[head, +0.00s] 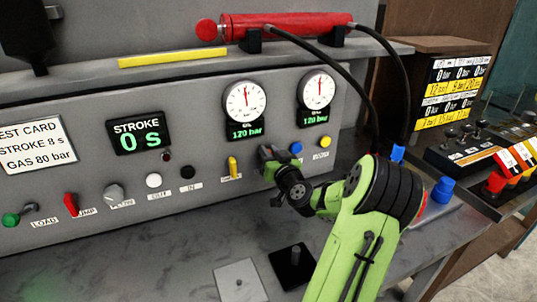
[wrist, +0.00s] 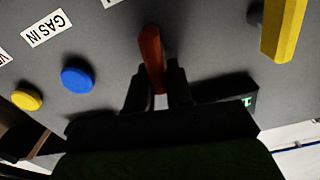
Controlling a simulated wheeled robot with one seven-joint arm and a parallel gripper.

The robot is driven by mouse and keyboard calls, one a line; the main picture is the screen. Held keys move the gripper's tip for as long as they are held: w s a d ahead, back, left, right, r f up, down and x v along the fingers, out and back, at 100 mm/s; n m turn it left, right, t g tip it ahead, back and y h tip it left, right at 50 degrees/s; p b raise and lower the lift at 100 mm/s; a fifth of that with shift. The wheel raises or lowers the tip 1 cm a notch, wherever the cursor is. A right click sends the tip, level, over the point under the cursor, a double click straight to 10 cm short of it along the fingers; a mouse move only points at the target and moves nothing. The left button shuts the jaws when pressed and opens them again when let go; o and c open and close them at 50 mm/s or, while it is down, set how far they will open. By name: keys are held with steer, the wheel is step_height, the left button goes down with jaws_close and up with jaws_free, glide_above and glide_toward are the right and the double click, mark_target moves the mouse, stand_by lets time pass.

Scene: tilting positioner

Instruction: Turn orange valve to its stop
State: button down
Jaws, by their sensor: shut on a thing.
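The orange valve (wrist: 151,48) is a narrow lever handle on the grey panel, seen in the wrist view. My gripper (wrist: 157,84) is shut on it, with one dark finger on each side of the handle. In the head view my gripper (head: 267,156) is against the panel, below the two gauges and left of the blue knob. It hides the orange valve there. I cannot tell from these frames how far the valve is turned.
A yellow lever (head: 232,167) sits just left of my gripper, and blue (head: 296,147) and yellow (head: 326,141) knobs sit to the right. Two round gauges (head: 245,101) above read about 120 bar. The stroke display (head: 139,134) shows 0 s. Two square plates lie on the bench below.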

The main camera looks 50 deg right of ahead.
steer(key=m, duration=0.4)
steer(key=shift+s+d+f, duration=0.15)
steer(key=shift+s+d, duration=0.05)
steer(key=shift+d, duration=0.15)
steer(key=shift+s+d+f+m+p, duration=0.1)
steer(key=shift+d+f+m+p, duration=0.2)
steer(key=shift+m, duration=1.7)
steer(key=shift+s+f+m+p, duration=0.15)
steer(key=shift+f+m, duration=0.2)
steer(key=shift+m, duration=1.65)
steer(key=shift+s+d+f+m+p, duration=0.1)
steer(key=shift+d+f+m+p, duration=0.2)
steer(key=shift+m, duration=1.7)
steer(key=shift+a, duration=0.15)
steer(key=shift+f, duration=0.1)
steer(key=c, duration=1.1)
jaws_free()
